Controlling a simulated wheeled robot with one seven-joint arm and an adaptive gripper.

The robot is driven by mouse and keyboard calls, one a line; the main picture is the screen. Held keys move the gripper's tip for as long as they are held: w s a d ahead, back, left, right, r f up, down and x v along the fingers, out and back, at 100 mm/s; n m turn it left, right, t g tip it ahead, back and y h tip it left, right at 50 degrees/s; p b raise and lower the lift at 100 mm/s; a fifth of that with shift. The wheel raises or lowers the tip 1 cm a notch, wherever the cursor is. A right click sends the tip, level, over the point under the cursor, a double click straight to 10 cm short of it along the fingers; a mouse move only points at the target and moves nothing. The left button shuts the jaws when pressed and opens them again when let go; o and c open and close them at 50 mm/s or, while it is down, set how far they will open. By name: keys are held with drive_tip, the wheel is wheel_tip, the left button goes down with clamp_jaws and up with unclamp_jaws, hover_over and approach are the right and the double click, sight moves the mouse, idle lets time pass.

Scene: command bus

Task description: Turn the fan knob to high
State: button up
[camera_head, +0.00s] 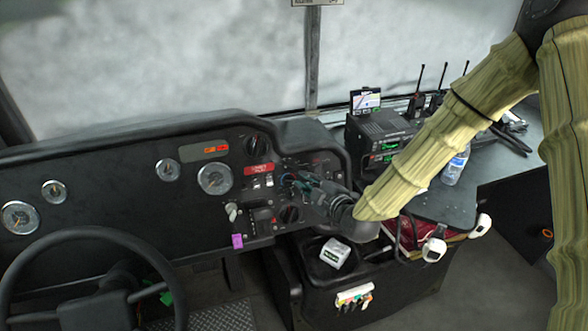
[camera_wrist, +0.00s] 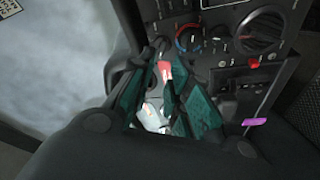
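The dashboard control panel (camera_head: 262,215) carries several knobs. A large black knob (camera_head: 289,214) sits low on it; it also shows at the upper right of the wrist view (camera_wrist: 262,30). A smaller knob with a blue and red arc (camera_wrist: 189,38) is beside it in the wrist view. No fan label is readable, so I cannot tell which knob is the fan's or its setting. My gripper (camera_head: 290,182) is close in front of the panel. In the wrist view its teal-padded fingers (camera_wrist: 165,72) stand apart with nothing between them. Contact with the panel cannot be told.
A purple tag (camera_head: 237,241) hangs below. The steering wheel (camera_head: 85,235) is at lower left. Radios (camera_head: 383,135) and a bottle (camera_head: 455,166) stand to the right. A white box (camera_head: 335,252) is below.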

sight(289, 167)
drive_tip(key=p+x, duration=0.2)
drive_tip(key=x, duration=0.8)
drive_tip(key=shift+a+f, duration=0.1)
drive_tip(key=shift+a, duration=0.05)
clamp_jaws()
drive_tip(key=shift+d, duration=0.25)
drive_tip(key=shift+a, duration=0.1)
